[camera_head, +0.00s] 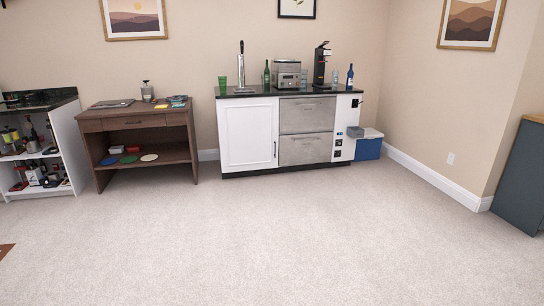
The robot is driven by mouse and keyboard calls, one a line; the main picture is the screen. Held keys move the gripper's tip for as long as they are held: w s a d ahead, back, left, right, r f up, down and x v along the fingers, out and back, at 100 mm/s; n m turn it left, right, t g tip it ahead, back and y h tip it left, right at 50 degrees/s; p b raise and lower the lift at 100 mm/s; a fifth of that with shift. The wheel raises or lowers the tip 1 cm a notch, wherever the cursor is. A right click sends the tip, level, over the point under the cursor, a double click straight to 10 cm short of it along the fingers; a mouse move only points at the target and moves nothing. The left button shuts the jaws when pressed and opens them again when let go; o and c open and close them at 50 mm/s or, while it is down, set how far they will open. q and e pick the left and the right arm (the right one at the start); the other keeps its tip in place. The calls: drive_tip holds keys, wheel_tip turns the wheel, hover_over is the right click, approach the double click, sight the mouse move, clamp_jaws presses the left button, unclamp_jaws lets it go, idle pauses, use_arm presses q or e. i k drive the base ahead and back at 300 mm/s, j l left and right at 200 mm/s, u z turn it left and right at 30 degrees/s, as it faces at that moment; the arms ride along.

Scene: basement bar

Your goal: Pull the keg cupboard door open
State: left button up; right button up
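A white panelled cupboard door (248,135) is on the left half of the bar cabinet, below the beer tap (241,66). The door looks shut, flush with the cabinet front. A small dark handle (275,149) sits near its right edge. The cabinet stands across the room against the back wall, with open carpet in front of it. Neither of my grippers shows in the head view. The inside of the cupboard is hidden.
Grey drawers (306,115) are right of the door. Bottles and machines stand on the dark counter (262,91). A brown wooden table (137,123) is to the left, a blue cooler (368,149) to the right. The carpet (270,235) ahead is clear.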

sight(249, 127)
drive_tip(key=i, duration=4.5)
drive_tip(key=i+u, duration=0.15)
drive_tip(key=i, duration=0.5)
drive_tip(key=i+l, duration=0.15)
drive_tip(key=i, duration=0.45)
drive_tip(key=i+l+u, duration=0.15)
drive_tip(key=i, duration=0.5)
drive_tip(key=i+l, duration=0.15)
drive_tip(key=i, duration=0.45)
drive_tip(key=j+u, duration=0.05)
